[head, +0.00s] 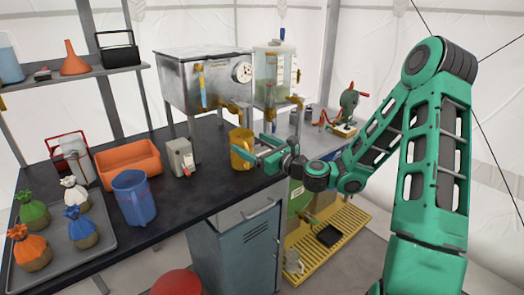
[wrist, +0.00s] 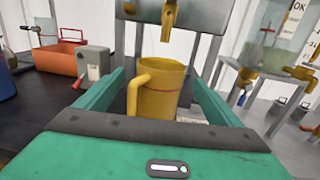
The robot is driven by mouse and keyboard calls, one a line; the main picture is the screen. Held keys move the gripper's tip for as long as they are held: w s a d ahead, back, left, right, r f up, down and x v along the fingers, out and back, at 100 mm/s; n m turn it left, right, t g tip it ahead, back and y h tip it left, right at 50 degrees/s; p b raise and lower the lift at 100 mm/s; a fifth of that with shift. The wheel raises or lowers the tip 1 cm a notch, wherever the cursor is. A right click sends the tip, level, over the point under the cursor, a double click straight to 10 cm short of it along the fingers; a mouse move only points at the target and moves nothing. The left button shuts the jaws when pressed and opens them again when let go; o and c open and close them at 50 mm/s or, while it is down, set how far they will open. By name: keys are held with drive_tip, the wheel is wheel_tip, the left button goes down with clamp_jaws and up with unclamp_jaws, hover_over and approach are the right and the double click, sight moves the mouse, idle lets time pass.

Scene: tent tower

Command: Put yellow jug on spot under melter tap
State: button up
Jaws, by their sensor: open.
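The yellow jug (head: 241,158) stands upright on the dark bench top, in front of the metal melter (head: 190,95). In the wrist view the jug (wrist: 165,92) sits between my fingers, handle to the left, with a thin red line around it. The melter's brass tap (wrist: 169,20) shows above and behind the jug's rim; I cannot tell whether the jug is directly under it. My gripper (head: 254,149) is open around the jug, with a visible gap on the handle side. A pale patch (wrist: 190,117) behind the jug is mostly hidden.
A grey box with a red lever (head: 181,157) stands left of the jug, then an orange bin (head: 127,162) and a blue cup (head: 134,198). A clear tank with a tap (head: 273,75) stands right of the melter. Several tied bags lie on a tray (head: 88,262).

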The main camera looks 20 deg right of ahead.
drive_tip(key=s+n+g, duration=0.1)
drive_tip(key=s, duration=0.1)
drive_tip(key=s+a+f+n+y, duration=0.1)
drive_tip(key=s+n, duration=0.1)
drive_tip(key=s+a+f+n+g, duration=0.1)
drive_tip(key=s+n, duration=0.1)
drive_tip(key=shift+s+f+g+y, duration=0.1)
drive_tip(key=shift+s+g+y, duration=0.2)
drive_tip(key=shift+s, duration=0.1)
drive_tip(key=s+d+f+n+g+h, duration=0.2)
drive_tip(key=s+f+n+g, duration=0.25)
drive_tip(key=s+n, duration=0.3)
drive_tip(key=s+d+f+n+g+h, duration=0.2)
drive_tip(key=s+f+n+g, duration=0.25)
drive_tip(key=s+n, duration=0.3)
drive_tip(key=s+d+r+n+g+h, duration=0.1)
drive_tip(key=s+d+r, duration=0.2)
drive_tip(key=s, duration=0.4)
drive_tip(key=s+d+r+n+g+h, duration=0.2)
drive_tip(key=s+d, duration=0.3)
drive_tip(key=s, duration=0.3)
drive_tip(key=s+d+r+n+g+h, duration=0.1)
drive_tip(key=s+d+r+n+g, duration=0.1)
drive_tip(key=s+d+r, duration=0.2)
drive_tip(key=s+d, duration=0.1)
drive_tip(key=s, duration=0.2)
drive_tip(key=shift+s+r, duration=0.2)
drive_tip(key=shift+r, duration=0.05)
